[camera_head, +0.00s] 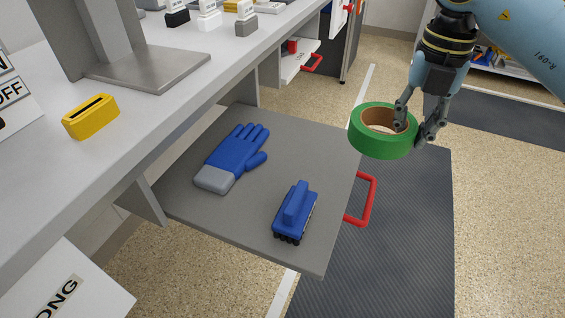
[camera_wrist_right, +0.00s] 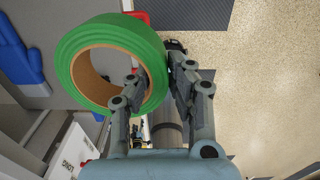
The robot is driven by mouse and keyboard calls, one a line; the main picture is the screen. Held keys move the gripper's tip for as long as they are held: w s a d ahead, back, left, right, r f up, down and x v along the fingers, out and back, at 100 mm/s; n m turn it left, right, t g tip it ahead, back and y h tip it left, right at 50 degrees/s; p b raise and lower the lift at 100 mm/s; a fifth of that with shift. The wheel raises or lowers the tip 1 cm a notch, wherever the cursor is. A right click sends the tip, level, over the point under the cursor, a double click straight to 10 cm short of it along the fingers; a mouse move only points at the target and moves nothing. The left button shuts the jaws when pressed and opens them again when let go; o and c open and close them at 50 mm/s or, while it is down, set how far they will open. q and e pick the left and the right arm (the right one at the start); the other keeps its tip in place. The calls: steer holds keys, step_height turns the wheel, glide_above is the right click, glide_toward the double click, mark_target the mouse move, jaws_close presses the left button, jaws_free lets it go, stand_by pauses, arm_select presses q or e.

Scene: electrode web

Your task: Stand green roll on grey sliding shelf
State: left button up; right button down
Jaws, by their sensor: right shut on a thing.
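The green roll (camera_head: 384,143) is a wide ring with a brown core. My right gripper (camera_head: 416,128) is shut on its wall, one finger inside the hole and one outside. The roll is in the air, near the shelf's right edge in the head view. In the right wrist view the green roll (camera_wrist_right: 112,50) fills the upper left, between the fingers of my right gripper (camera_wrist_right: 156,75). The grey sliding shelf (camera_head: 255,185) is pulled out below the bench and has a red handle (camera_head: 370,200). My left gripper is not in view.
A blue glove (camera_head: 238,152) and a blue brush (camera_head: 295,212) lie on the shelf. Bare shelf shows between and around them. The bench top above holds a yellow block (camera_head: 90,118) and a grey metal stand (camera_head: 150,68). A dark mat (camera_head: 400,230) covers the floor.

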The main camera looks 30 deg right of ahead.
steer(key=b, duration=0.4)
glide_above(344, 157)
step_height(344, 157, down, 7)
steer(key=shift+s+f, duration=0.1)
steer(key=shift+f, duration=0.1)
step_height(344, 157, down, 4)
steer(key=shift+b, duration=0.35)
steer(key=shift+f, duration=0.1)
steer(key=c, duration=1.2)
jaws_free()
steer(key=shift+c, duration=0.2)
